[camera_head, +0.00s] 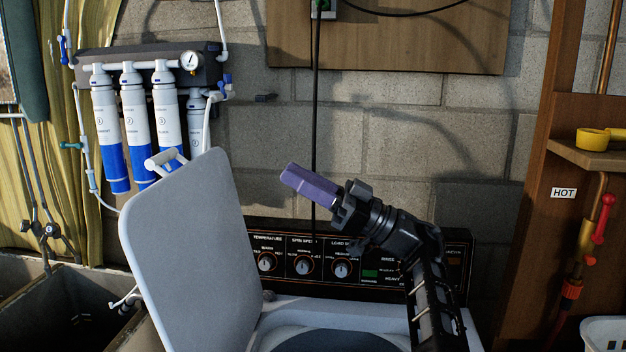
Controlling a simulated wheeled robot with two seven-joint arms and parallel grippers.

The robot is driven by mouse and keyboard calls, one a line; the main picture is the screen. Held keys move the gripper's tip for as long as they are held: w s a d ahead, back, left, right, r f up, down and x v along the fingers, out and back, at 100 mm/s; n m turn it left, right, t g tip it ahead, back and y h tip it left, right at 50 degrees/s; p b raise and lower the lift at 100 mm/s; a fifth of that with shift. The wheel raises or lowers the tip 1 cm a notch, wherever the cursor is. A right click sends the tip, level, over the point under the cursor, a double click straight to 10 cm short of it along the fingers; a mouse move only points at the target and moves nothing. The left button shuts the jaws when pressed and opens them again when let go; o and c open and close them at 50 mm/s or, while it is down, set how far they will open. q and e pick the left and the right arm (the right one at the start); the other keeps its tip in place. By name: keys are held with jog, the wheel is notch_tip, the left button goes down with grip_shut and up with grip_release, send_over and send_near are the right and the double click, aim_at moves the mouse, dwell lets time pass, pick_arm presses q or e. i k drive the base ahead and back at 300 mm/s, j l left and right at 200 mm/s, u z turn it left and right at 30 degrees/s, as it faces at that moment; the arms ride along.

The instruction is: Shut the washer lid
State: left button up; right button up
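The washer lid (190,255) is a pale grey panel standing open on the left side of the washer (290,312), tilted up steeply. Its broad face is toward me and the washer's top opening (335,342) shows below.
Water filter cylinders (137,125) hang on the block wall behind the lid. A dark sink (65,310) is at the lower left. A wooden shelf (590,157) with yellow tape and a white basket (605,335) are at the right. Space between lid and gripper is clear.

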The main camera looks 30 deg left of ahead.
aim_at(185, 241)
jog(key=k, duration=1.5)
